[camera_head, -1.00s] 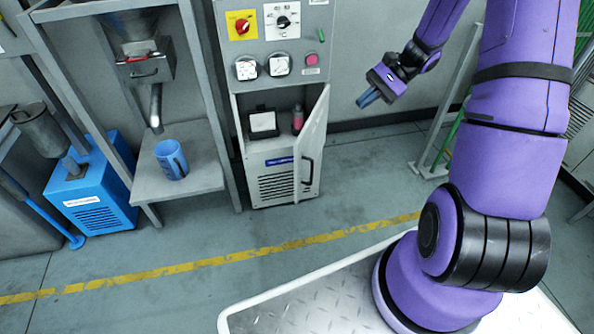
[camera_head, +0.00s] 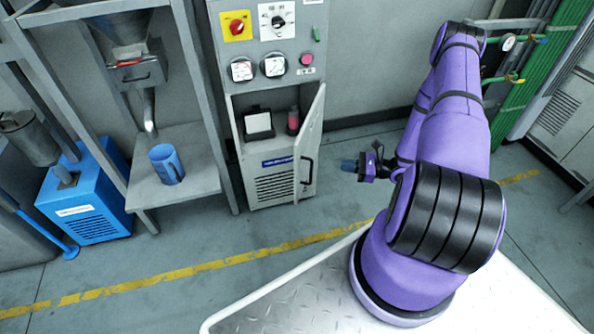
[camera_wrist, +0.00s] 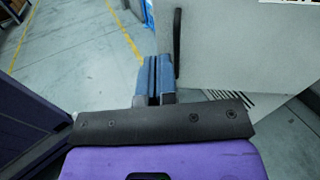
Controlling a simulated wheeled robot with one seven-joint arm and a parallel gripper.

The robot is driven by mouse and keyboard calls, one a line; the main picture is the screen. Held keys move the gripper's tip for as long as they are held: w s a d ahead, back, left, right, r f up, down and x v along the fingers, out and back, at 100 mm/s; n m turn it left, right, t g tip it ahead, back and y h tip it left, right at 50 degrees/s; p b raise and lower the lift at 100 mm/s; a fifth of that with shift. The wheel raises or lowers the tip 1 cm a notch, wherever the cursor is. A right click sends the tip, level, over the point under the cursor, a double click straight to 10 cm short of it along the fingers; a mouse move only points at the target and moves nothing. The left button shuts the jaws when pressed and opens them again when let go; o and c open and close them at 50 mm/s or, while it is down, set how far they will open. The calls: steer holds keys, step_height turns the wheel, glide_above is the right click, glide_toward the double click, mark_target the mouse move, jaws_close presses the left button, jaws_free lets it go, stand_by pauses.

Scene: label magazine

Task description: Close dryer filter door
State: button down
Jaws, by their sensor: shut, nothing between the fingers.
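The dryer filter door (camera_head: 311,142) is a light grey panel hinged on the right side of the grey cabinet. It stands ajar, swung out toward me, with a dark handle (camera_head: 307,170) on it. The door also fills the upper right of the wrist view (camera_wrist: 245,45), with its dark handle (camera_wrist: 177,42) just beyond my fingertips. My gripper (camera_head: 348,165) has blue fingers and is shut and empty. In the head view it is right of the door, pointing left toward it. In the wrist view the fingertips (camera_wrist: 155,62) are close to the door's edge; I cannot tell whether they touch it.
Inside the cabinet (camera_head: 282,190) are a white-faced box (camera_head: 259,124) and a pink bottle (camera_head: 293,121). A blue machine (camera_head: 82,205) is further left. The floor before the cabinet is clear.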

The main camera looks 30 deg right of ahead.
mark_target(299, 169)
step_height(299, 169, down, 5)
steer(key=a+m+t+h, duration=0.1)
steer(key=m+t, duration=0.1)
steer(key=m, duration=0.1)
steer(key=x, duration=1.3)
steer(key=shift+a+f, duration=0.35)
steer(key=shift+a, duration=0.1)
